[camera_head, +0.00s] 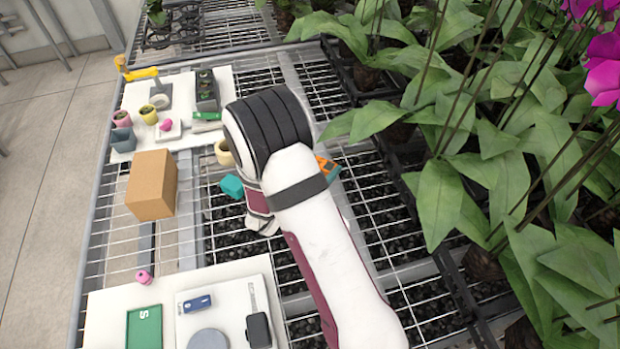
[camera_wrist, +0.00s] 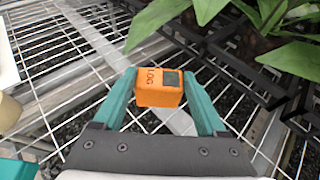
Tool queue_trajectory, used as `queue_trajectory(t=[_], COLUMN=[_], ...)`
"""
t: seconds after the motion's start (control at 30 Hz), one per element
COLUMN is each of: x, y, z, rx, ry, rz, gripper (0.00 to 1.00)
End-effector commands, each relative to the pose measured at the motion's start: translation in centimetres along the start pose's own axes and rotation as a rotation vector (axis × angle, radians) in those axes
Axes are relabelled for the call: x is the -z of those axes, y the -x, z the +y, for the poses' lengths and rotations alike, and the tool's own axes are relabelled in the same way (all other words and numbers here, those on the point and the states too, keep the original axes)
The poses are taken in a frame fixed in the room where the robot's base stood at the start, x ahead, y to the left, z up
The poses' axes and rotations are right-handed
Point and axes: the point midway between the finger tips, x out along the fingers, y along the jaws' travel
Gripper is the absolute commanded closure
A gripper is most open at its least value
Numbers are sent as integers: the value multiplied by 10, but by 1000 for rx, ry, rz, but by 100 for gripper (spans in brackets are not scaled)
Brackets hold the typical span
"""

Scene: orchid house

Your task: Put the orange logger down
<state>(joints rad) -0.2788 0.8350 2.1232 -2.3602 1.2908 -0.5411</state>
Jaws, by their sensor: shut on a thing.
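The orange logger (camera_wrist: 158,94), a small box with "LOG" lettering and a dark square on its top, sits between the teal fingers of my gripper (camera_wrist: 160,84) in the wrist view. The fingers press on its left and right sides. In the head view a bit of the orange logger (camera_head: 326,164) shows past my arm, which hides the rest. Wire mesh bench (camera_wrist: 60,85) lies below it. I cannot tell whether the logger touches the mesh.
Broad orchid leaves (camera_head: 440,190) crowd the right side, with dark rack bars (camera_wrist: 235,70) near the logger. A cardboard box (camera_head: 152,185), a teal item (camera_head: 231,187) and a cream pot (camera_head: 224,153) stand left of my arm. White boards with small items lie at front and back.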

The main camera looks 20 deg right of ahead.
Motion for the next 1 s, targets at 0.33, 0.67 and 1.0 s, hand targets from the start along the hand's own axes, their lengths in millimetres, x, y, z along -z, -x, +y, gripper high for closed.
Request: queue_trajectory(t=[0.33, 0.67, 1.0], x=[49, 56, 57], y=[-15, -18, -19], z=[29, 29, 29], rx=[1, 0, 0], ry=[3, 0, 0], rz=[2, 1, 1], gripper=[84, 84, 0])
